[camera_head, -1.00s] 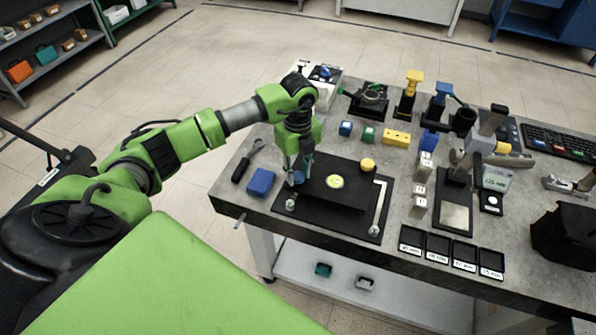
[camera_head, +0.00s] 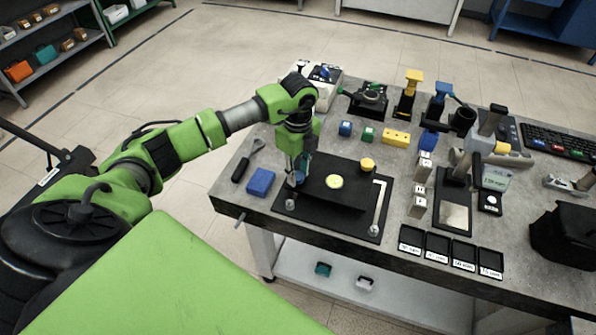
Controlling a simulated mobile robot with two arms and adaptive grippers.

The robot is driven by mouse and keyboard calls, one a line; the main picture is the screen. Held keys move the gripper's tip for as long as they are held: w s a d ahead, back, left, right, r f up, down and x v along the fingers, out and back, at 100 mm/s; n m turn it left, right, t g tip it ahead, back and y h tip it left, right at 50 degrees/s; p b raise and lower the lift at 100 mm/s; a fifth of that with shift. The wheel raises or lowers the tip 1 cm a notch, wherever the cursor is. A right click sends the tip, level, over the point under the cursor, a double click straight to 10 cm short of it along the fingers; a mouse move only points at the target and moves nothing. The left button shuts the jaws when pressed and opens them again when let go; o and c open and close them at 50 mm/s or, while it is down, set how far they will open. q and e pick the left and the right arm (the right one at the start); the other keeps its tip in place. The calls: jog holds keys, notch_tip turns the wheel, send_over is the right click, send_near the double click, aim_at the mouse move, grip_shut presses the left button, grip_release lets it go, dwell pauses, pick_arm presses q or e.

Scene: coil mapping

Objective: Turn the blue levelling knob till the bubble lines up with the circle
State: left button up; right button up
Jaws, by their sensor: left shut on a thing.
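The black levelling plate (camera_head: 327,212) lies near the table's front left edge. The round yellow-green bubble level (camera_head: 334,181) sits on it; the bubble's place against the circle is too small to tell. A yellow knob (camera_head: 367,164) stands at the plate's back right. My left gripper (camera_head: 299,176) points down at the plate's left side and is shut on the blue levelling knob (camera_head: 301,180), which is mostly hidden by the fingers. My right gripper is out of view.
A blue block (camera_head: 261,182) and a wrench (camera_head: 255,152) lie left of the plate. Small blocks (camera_head: 396,137), a gauge stand (camera_head: 455,197) and black labelled trays (camera_head: 438,248) stand behind and to the right. The table's front edge is close.

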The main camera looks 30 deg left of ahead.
aim_at(298, 174)
pick_arm(q)
jog(key=o, duration=1.1)
jog(key=shift+w+a+r, duration=0.1)
jog(key=shift+w+r, duration=0.1)
jog(key=shift+r, duration=0.05)
jog(key=shift+s, duration=0.1)
jog(key=shift+f, duration=0.1)
notch_tip(298, 174, up, 12)
jog(key=shift+r, duration=0.1)
